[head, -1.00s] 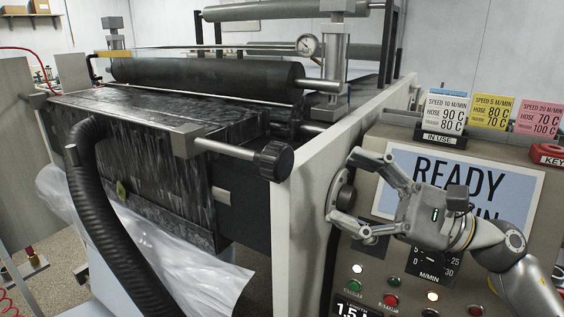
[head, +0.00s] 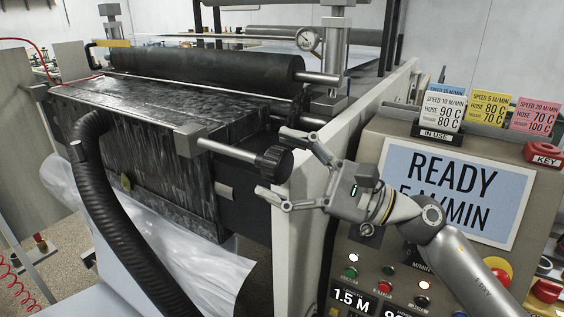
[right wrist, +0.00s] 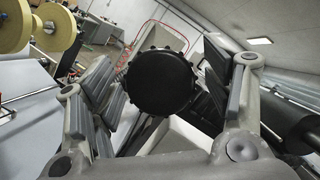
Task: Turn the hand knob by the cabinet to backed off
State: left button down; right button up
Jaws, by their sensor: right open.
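The hand knob (head: 273,163) is black, round and ribbed, at the end of a metal shaft left of the control cabinet (head: 380,140). My right gripper (head: 272,165) is open, its two fingers reaching left toward the knob, one above and one below it in the head view. In the right wrist view the knob (right wrist: 160,83) shows face-on between the spread fingers, with room on both sides. I see no clear contact. Any mark for the knob's setting does not show. My left gripper is not in view.
A light upright machine panel (head: 318,190) stands right beside the knob, under my right gripper. A black ribbed hose (head: 105,210) hangs at the left. The cabinet carries a READY sign (head: 455,190), lit buttons and several coloured cards. A dial gauge (head: 308,39) sits above.

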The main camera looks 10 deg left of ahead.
jog(key=c, duration=1)
jog(key=shift+c, duration=0.2)
jog(key=shift+m, duration=0.4)
jog(key=shift+m+t, duration=0.4)
jog(key=shift+m, duration=0.3)
jog(key=m+t, duration=0.1)
jog(key=m, duration=0.2)
jog(key=shift+r+t, duration=0.1)
jog(key=shift+t, duration=0.2)
jog(key=shift+m+t+p, duration=1.2)
jog(key=shift+m+p, duration=0.15)
jog(key=shift+m, duration=0.95)
